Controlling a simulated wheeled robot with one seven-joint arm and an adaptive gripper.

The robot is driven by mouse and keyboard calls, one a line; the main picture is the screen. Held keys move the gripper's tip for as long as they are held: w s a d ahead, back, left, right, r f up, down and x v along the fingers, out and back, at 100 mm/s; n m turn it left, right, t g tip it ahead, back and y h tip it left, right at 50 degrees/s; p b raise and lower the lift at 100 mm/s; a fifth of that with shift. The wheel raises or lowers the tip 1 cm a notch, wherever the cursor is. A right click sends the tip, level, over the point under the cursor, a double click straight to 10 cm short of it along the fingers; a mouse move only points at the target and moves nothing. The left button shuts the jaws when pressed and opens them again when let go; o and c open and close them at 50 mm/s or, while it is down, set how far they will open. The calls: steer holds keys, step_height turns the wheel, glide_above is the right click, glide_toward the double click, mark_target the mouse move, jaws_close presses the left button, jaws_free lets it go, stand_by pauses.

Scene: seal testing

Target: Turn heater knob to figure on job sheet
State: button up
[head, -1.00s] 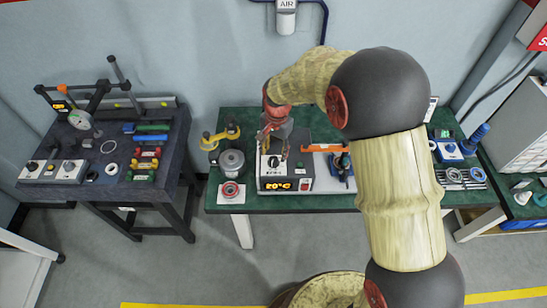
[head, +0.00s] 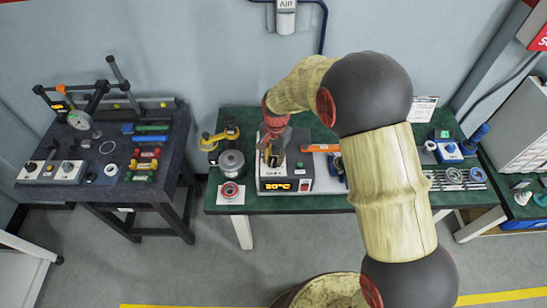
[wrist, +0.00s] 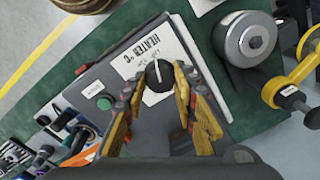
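The heater (head: 303,150) is a dark box with a pale top panel on the green bench, and its orange display (head: 287,187) reads 20°C. In the wrist view its black round knob (wrist: 160,75) with a white pointer line sits on the white panel marked "HEATER °C" (wrist: 165,42). My gripper (wrist: 159,79) is open, with one yellow finger on each side of the knob; I cannot tell whether either touches it. In the head view my gripper (head: 271,155) covers the knob. A white printed sheet (head: 423,108), likely the job sheet, stands at the back right; its text is too small to read.
A green button (wrist: 105,102) is beside the knob. A grey metal pot (head: 231,162) and a yellow tool (head: 222,135) stand left of the heater. An orange-handled tool (head: 320,148) lies to its right. A dark side table (head: 100,205) is farther left.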

steer(key=c, duration=0.6)
steer(key=shift+n, duration=0.3)
steer(key=n, duration=0.3)
steer(key=shift+p, duration=0.4)
steer(key=shift+w+n, duration=0.1)
steer(key=shift+n, duration=2)
steer(key=o, duration=1.2)
steer(key=shift+c, duration=0.2)
